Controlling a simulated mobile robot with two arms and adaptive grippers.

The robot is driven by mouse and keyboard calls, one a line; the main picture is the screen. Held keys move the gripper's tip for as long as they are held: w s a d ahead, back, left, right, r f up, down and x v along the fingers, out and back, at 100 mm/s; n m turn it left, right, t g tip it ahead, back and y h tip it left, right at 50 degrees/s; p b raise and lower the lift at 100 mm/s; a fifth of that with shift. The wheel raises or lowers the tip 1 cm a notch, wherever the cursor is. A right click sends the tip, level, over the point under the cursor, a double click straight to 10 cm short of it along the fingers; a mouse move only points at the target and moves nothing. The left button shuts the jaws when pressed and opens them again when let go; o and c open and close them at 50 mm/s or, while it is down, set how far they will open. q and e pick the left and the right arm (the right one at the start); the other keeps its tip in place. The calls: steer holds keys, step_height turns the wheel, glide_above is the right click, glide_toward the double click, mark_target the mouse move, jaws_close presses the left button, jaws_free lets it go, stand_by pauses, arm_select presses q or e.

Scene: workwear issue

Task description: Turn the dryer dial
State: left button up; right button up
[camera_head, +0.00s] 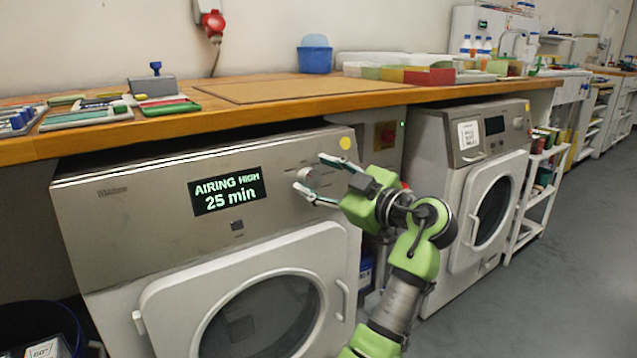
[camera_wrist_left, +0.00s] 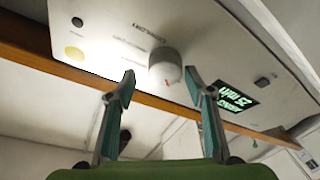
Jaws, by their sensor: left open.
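The dryer (camera_head: 130,220) stands under the wooden counter at the left, its display (camera_head: 228,190) reading "AIRING HIGH 25 min". The display also shows in the left wrist view (camera_wrist_left: 236,97). The dryer dial (camera_wrist_left: 165,68) is a round, light grey knob on the front panel, with printed labels around it. In the head view the dial (camera_head: 306,174) shows between my fingertips. My left gripper (camera_head: 312,175) is open in front of the panel. In the wrist view its fingers stand either side of the dial, apart from it as far as I can tell. My right gripper is not in view.
A yellow round sticker (camera_head: 345,142) is on the panel's right end. The wooden counter (camera_head: 290,92) overhangs the dryer. A second machine (camera_head: 440,145) stands to the right, beside a white shelf rack (camera_head: 540,190). The grey floor (camera_head: 560,290) at the right is clear.

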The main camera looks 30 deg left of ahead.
arm_select(q)
step_height(320, 180, up, 9)
steer(key=shift+f, duration=0.15)
stand_by(0.5)
